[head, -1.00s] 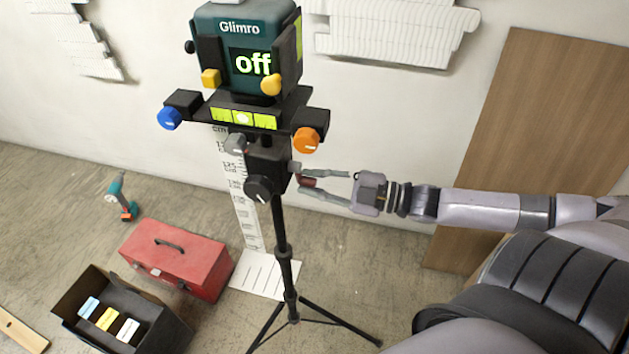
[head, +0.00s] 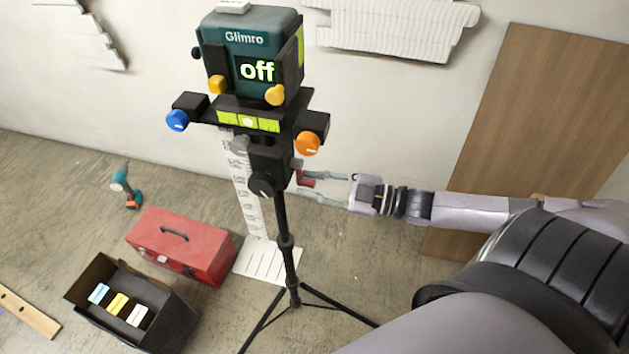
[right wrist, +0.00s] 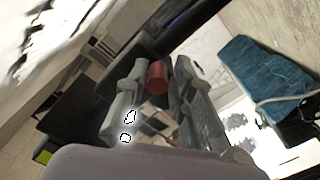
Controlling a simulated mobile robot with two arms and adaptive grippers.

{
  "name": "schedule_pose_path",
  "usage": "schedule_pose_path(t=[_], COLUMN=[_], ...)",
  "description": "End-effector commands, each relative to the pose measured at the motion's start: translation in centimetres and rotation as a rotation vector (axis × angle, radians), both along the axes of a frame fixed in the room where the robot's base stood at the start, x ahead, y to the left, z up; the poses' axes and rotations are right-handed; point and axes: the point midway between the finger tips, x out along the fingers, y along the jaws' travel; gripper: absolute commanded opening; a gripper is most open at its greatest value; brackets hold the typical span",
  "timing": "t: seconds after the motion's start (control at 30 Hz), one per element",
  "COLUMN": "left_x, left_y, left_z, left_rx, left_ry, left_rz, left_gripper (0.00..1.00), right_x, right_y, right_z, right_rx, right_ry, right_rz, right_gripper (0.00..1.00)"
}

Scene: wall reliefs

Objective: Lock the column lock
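The tripod column (head: 283,222) stands upright and carries a dark housing (head: 268,166) with a black knob (head: 262,184). A small red lock handle (head: 306,179) sticks out on the housing's right side. It shows as a red cylinder in the right wrist view (right wrist: 157,77). My right gripper (head: 312,186) is open, with its fingers on either side of the red handle. In the right wrist view the gripper (right wrist: 160,88) has the handle between its fingers, closer to the right one. Whether a finger touches it I cannot tell. My left gripper is not in view.
The teal Glimro device (head: 250,62) reading "off" sits on top, with blue (head: 177,120) and orange (head: 308,143) knobs below. A red toolbox (head: 182,245), an open black box (head: 130,306) and a drill (head: 126,186) are on the floor. A wooden board (head: 545,115) leans at right.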

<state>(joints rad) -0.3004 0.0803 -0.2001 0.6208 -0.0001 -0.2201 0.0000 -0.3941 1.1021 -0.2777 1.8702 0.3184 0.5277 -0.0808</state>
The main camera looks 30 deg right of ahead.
Motion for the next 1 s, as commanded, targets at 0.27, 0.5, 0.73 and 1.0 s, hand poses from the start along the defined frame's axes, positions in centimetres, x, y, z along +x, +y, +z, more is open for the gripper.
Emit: schedule_pose_path(t=[0.27, 0.5, 0.73, 1.0], left_x=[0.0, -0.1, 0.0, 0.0], left_y=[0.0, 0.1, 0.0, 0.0], left_z=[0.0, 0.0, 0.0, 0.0], left_rx=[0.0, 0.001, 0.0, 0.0], left_ry=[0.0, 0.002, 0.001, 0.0], left_rz=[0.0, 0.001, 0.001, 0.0], left_gripper=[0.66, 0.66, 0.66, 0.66], right_x=[0.1, 0.1, -0.4, -2.9], right_y=[0.0, -0.1, -0.5, -2.6], right_z=[0.2, 0.1, 0.0, -0.1], right_rx=[0.001, 0.001, 0.001, -0.001], right_ry=[-0.003, -0.003, 0.0, 0.004], right_rz=[-0.001, -0.002, -0.003, -0.002], right_gripper=[0.36, 0.36, 0.36, 0.36])
